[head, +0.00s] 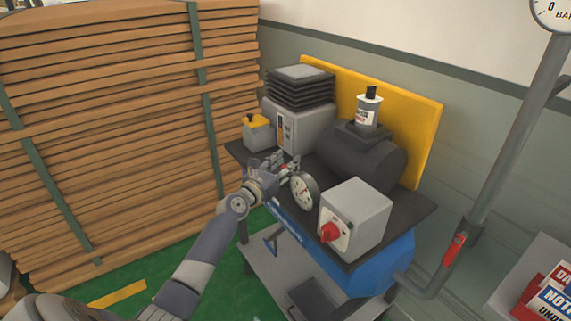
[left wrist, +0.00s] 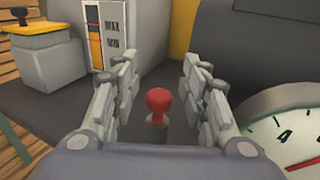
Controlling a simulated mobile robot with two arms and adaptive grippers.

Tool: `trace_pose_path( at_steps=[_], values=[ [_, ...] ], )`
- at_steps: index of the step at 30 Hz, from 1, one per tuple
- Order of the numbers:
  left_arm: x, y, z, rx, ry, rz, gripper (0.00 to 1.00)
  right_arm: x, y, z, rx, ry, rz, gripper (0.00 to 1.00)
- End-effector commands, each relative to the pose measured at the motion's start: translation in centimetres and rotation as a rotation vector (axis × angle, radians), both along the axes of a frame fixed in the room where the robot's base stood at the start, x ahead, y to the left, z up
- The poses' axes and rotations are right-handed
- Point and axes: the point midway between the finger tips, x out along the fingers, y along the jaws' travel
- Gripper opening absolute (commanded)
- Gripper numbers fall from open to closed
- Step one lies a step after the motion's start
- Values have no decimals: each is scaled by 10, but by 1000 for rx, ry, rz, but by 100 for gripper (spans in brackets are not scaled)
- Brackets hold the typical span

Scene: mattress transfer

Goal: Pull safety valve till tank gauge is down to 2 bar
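My left gripper (head: 285,163) is at the compressor's top plate, just left of the round tank gauge (head: 304,192). In the left wrist view its two fingers (left wrist: 157,100) are open, one on each side of a small red-topped valve (left wrist: 158,101). The fingers look apart from the red knob. The gauge (left wrist: 290,135) shows only in part at the right of the wrist view; its needle reading cannot be made out. In the head view the red valve is mostly hidden by the gripper. My right gripper is not in view.
A grey box with a red rotary switch (head: 330,232) stands right of the gauge. A dark motor (head: 362,158) and a unit marked MAX and MIN (left wrist: 107,35) stand behind. A pipe with a red-handled valve (head: 454,248) rises at right. Stacked boards (head: 120,120) fill the left.

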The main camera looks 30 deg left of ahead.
Motion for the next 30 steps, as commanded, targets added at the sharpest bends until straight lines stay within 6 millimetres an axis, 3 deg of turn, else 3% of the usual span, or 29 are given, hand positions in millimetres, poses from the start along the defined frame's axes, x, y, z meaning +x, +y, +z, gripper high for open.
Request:
trace_pose_path(
  at_steps=[11, 24, 30],
  values=[
    [-11, 0, -1, 1, 0, 0, 41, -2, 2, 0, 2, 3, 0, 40],
    [-89, 0, -1, 1, 1, 1, 41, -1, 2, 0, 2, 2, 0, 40],
    [-113, 0, -1, -1, 1, 1, 41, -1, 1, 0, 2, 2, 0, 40]
  ],
)
